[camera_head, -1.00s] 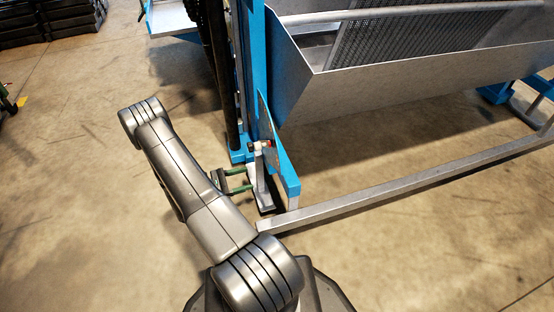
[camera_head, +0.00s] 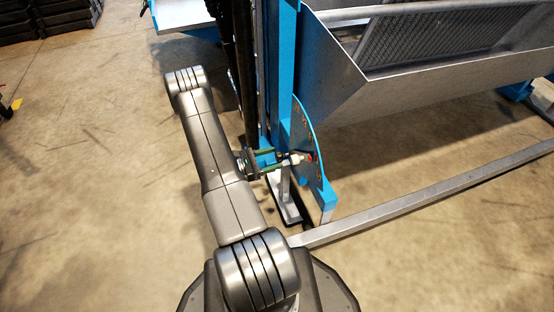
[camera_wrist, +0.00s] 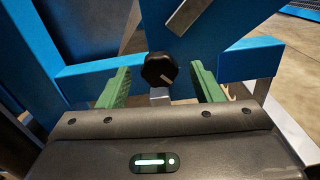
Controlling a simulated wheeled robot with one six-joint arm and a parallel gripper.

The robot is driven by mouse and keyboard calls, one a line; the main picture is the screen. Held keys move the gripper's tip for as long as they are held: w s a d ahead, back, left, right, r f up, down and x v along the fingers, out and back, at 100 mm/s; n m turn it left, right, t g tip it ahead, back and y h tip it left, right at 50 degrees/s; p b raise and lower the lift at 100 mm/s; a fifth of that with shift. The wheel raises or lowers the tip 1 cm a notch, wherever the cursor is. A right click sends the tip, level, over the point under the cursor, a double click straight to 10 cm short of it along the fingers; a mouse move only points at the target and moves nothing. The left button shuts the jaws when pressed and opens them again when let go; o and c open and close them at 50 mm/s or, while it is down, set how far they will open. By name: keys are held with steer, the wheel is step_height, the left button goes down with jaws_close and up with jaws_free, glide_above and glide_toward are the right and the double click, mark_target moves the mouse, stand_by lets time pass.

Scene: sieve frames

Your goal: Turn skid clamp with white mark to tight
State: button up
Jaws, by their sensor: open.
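The skid clamp shows in the wrist view as a dark round knob (camera_wrist: 160,70), with a faint pale mark on its face. In the head view the clamp (camera_head: 296,158) has a whitish body and a red part against the blue curved plate (camera_head: 306,135). My gripper (camera_wrist: 160,80) is open, with one green finger left and one right of the knob. The knob lies between the fingertips in the picture, with gaps on both sides; contact does not show. In the head view my gripper (camera_head: 280,160) points at the clamp from the left.
A blue upright post (camera_head: 287,70) stands behind the plate. A grey metal trough (camera_head: 420,85) with mesh is at upper right. A long grey floor rail (camera_head: 430,195) runs to the right. Open concrete floor (camera_head: 90,190) lies to the left.

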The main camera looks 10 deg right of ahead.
steer(key=shift+w+d, duration=0.25)
steer(key=shift+d, duration=0.9)
steer(key=shift+c, duration=0.3)
steer(key=c, duration=0.9)
